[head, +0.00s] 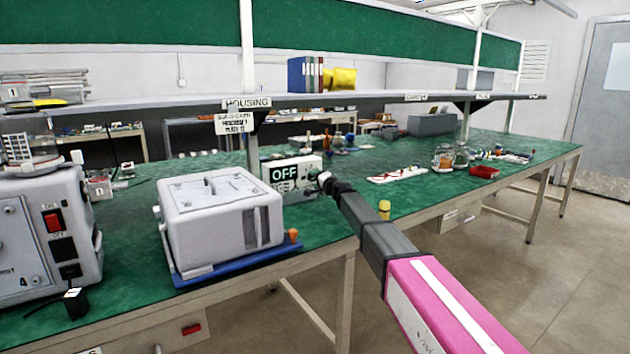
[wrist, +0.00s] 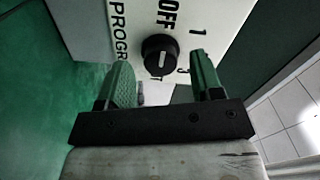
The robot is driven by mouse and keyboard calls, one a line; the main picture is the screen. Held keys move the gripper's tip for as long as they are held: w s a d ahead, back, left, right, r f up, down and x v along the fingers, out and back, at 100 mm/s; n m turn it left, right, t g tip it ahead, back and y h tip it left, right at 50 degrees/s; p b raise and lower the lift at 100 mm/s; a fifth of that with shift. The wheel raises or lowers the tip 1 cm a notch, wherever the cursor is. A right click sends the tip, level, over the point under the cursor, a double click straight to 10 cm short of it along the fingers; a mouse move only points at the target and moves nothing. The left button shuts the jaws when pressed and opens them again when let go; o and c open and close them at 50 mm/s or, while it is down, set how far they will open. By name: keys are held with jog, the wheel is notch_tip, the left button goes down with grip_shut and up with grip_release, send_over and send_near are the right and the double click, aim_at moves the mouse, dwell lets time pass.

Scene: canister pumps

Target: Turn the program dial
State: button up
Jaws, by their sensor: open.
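The program dial (wrist: 160,55) is a round black knob on a white panel (wrist: 215,15) in the wrist view. Printed around it are "OFF", "1", "3" and part of "PROGRAM". A light mark on the knob appears to line up roughly with "OFF". My gripper (wrist: 159,62) is open, with one green finger to each side of the dial in the picture. I cannot tell whether the fingertips reach around it. In the head view the white box (head: 308,165) with a dark "OFF" display stands on the bench, and my gripper (head: 324,180) is at its right end, hiding the dial.
A large white-grey machine (head: 220,220) on a blue base stands left of the box. Another machine with a red switch (head: 52,220) is at far left. A shelf (head: 380,98) runs above the green bench.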

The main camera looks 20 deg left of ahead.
jog(key=shift+w+a, duration=0.5)
jog(key=shift+a, duration=0.05)
jog(key=c, duration=0.9)
jog(key=shift+m, duration=4.4)
